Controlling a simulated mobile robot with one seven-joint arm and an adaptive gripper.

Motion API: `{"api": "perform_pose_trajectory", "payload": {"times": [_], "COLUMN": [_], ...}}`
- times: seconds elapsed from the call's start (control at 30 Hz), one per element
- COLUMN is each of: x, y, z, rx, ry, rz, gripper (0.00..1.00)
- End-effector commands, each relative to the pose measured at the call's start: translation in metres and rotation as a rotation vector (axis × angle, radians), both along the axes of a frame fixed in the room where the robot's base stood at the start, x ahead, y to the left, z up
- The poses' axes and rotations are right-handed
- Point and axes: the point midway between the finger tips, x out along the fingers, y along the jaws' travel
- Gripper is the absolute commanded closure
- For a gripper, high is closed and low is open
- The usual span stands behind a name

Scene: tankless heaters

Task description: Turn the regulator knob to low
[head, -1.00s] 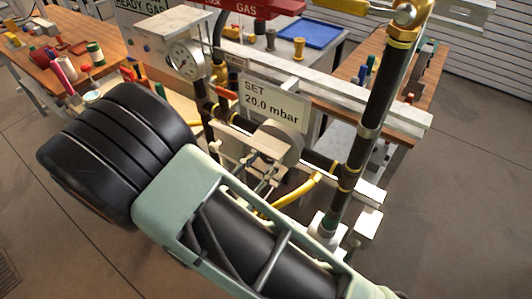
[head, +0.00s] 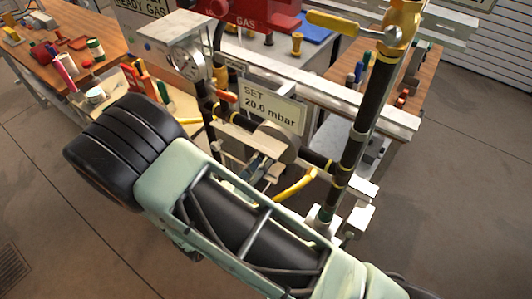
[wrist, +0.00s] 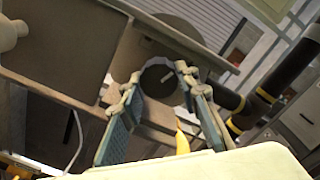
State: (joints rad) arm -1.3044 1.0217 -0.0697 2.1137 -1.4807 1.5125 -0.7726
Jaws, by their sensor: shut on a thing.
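The regulator knob (wrist: 158,84) is a dark round disc with a short pale mark, seen face-on in the wrist view. My gripper (wrist: 159,88) has one finger on each side of the knob and is shut on it. In the head view my gripper (head: 262,166) is at the front of the round grey regulator body (head: 284,140). The knob itself is mostly hidden there by my fingers and arm. A sign (head: 272,108) above it reads "SET 20.0 mbar". A round pressure gauge (head: 187,61) stands up and left of it; its reading is too small to tell.
A black pipe with yellow bands (head: 355,150) rises close to the right of the regulator. A yellow-handled valve (head: 345,24) tops it. A wooden bench (head: 65,40) stands behind left.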

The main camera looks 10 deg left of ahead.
Motion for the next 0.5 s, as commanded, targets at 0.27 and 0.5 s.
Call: {"api": "perform_pose_trajectory", "payload": {"times": [0.27,0.5], "x": [-0.0006,-0.0006], "y": [-0.0002,-0.0001], "z": [0.0006,0.0002], "rx": [-0.126,-0.168], "ry": [0.053,0.071], "rz": [0.001,0.001], "gripper": [0.95,0.95]}}
